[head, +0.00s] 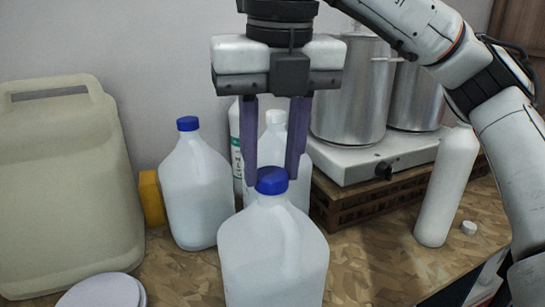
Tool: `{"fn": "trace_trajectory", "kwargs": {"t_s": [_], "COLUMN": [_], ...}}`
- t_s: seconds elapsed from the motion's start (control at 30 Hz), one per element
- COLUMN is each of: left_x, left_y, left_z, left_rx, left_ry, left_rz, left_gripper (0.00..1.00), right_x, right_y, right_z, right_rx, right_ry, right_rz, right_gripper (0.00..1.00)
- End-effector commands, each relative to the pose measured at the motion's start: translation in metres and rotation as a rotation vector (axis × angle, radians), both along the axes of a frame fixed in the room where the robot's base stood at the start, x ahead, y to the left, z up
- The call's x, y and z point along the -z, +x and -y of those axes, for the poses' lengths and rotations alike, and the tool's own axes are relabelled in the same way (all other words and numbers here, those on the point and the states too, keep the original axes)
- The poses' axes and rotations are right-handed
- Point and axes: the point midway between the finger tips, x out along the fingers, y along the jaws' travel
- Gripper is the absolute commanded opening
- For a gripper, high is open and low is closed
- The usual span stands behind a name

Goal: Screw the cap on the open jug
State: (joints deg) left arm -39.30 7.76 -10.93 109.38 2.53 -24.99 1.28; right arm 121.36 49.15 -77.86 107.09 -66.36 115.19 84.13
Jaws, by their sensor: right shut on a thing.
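The front jug (272,258) is translucent white with a side handle and stands upright on the table. A blue cap (272,181) sits at the top of its neck; I cannot tell how tightly it is seated. My right gripper (271,180) points straight down over this jug, with its purple fingers on either side of the blue cap, shut on it. Another jug (196,190) with a blue cap (187,123) stands behind to the left. A third jug (273,148) with a white cap stands behind the gripper, partly hidden. My left gripper is not in view.
A large beige canister (65,190) fills the left side, with a white round lid (100,291) in front. Metal pots (350,95) sit on a stove (365,158) behind. The table's front right is clear.

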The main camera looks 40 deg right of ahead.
Motion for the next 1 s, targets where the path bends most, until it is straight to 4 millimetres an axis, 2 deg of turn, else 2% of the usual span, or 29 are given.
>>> {"fn": "trace_trajectory", "kwargs": {"t_s": [0.37,0.47,0.63,0.67,0.77,0.8,1.0], "left_x": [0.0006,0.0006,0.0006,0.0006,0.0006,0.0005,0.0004], "left_y": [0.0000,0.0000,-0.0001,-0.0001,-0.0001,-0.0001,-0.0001], "left_z": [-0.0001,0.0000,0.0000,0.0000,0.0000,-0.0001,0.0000], "left_rx": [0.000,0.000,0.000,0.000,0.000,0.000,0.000], "left_ry": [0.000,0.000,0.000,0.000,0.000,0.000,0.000], "left_rz": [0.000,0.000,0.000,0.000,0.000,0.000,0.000], "left_gripper": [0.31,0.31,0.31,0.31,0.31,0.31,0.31], "right_x": [0.0033,0.0027,0.0031,0.0035,0.0033,0.0029,0.0017], "right_y": [-0.0011,-0.0010,-0.0007,-0.0007,-0.0005,-0.0003,-0.0001], "right_z": [-0.0008,-0.0012,-0.0018,-0.0016,-0.0014,-0.0013,-0.0011], "right_rx": [0.055,0.138,0.395,0.416,0.407,0.407,0.407], "right_ry": [-0.001,-0.001,-0.003,-0.003,-0.001,0.000,0.001], "right_rz": [-0.010,-0.009,-0.009,-0.010,-0.008,-0.008,-0.004], "right_gripper": [0.04,0.04,0.04,0.35,0.52,0.55,0.57]}}
